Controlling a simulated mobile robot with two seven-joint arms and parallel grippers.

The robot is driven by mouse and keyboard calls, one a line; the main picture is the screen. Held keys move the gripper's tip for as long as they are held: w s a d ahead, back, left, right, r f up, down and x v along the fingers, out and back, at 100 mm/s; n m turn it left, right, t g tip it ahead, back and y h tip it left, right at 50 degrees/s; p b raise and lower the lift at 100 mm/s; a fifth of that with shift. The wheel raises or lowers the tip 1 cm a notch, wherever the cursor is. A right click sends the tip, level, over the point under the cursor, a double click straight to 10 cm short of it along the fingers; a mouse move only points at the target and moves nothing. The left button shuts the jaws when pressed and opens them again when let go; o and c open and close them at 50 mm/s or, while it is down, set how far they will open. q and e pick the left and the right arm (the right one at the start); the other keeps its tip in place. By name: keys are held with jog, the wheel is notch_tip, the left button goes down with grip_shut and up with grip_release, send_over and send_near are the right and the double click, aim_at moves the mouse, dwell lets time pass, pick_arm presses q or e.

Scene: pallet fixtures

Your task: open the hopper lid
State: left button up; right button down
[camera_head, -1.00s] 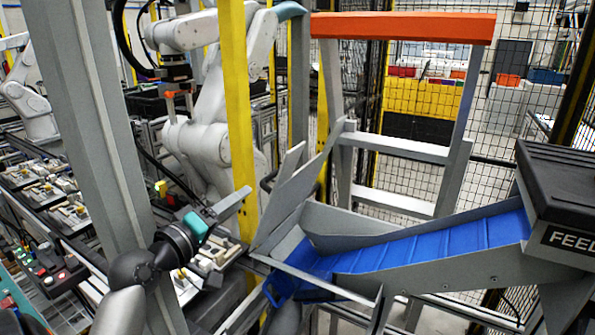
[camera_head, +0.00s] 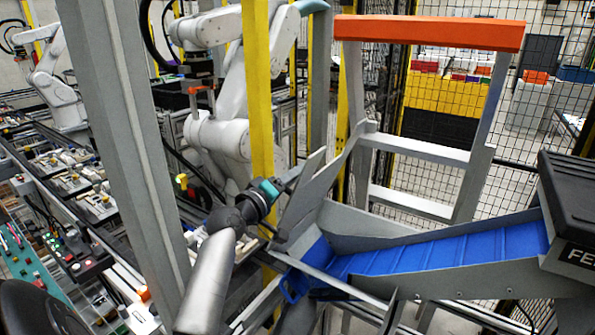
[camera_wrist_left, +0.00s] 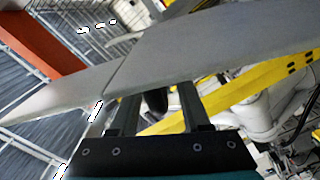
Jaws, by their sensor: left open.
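A tilted grey flat panel (camera_head: 314,192), which looks like the hopper lid, stands up at the left end of the grey hopper chute (camera_head: 375,222) with its blue ribbed bed (camera_head: 440,250). My left gripper (camera_head: 288,184) is open beside the panel's left side, behind a teal and black wrist. In the left wrist view a grey plate (camera_wrist_left: 200,45) with a seam crosses just beyond or over the fingertips of my open left gripper (camera_wrist_left: 158,98). I cannot tell whether it lies between the fingers or touches them.
A yellow post (camera_head: 260,110) stands close behind my left wrist, and a thick grey post (camera_head: 125,150) to its left. A grey frame with an orange top bar (camera_head: 430,32) rises behind the chute. A black feeder box (camera_head: 575,195) sits at the right end.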

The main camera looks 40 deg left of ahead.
pick_arm(q)
jog(key=shift+w+a, duration=0.1)
jog(key=shift+w, duration=0.85)
grip_shut()
jog(key=shift+f, duration=0.1)
dwell(0.8)
